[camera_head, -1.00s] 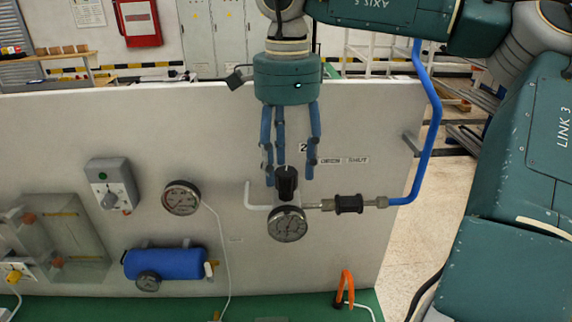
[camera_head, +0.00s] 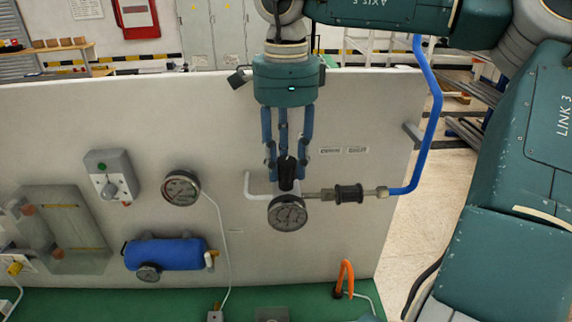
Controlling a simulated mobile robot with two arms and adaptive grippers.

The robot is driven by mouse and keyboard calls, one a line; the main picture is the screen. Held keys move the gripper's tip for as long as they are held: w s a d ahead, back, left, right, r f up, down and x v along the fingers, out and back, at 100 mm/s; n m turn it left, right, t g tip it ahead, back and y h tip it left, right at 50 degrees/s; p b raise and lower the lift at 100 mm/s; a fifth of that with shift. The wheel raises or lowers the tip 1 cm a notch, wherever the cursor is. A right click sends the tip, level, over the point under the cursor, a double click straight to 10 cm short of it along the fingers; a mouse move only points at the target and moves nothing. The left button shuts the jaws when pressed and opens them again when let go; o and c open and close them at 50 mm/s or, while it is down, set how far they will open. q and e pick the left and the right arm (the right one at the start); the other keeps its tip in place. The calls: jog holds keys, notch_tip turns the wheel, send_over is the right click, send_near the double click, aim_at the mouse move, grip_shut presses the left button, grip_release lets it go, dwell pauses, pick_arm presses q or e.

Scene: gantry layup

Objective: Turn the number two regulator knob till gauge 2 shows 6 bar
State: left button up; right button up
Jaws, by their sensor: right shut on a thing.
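The regulator knob (camera_head: 287,173), a black upright cylinder, stands on top of the regulator on the grey panel. My right gripper (camera_head: 286,168) comes down from above with its blue fingers closed around the knob. Gauge 2 (camera_head: 287,213) is the round dial just below the knob; its needle is too small to read. The fingers hide part of the knob and cover the panel where a number 2 mark showed earlier. My left gripper is not in view.
A black fitting (camera_head: 348,194) joins the regulator to a blue pipe (camera_head: 431,120) at right. Another gauge (camera_head: 181,188), a switch box (camera_head: 111,176) and a blue tank (camera_head: 165,254) are on the panel at left. An orange hose loop (camera_head: 345,278) rises from the green bench (camera_head: 180,300).

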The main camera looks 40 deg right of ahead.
aim_at(286, 160)
jog(key=shift+m, duration=0.7)
jog(key=o, duration=1.1)
jog(key=shift+o, duration=0.2)
jog(key=shift+r, duration=0.15)
notch_tip(286, 160, up, 12)
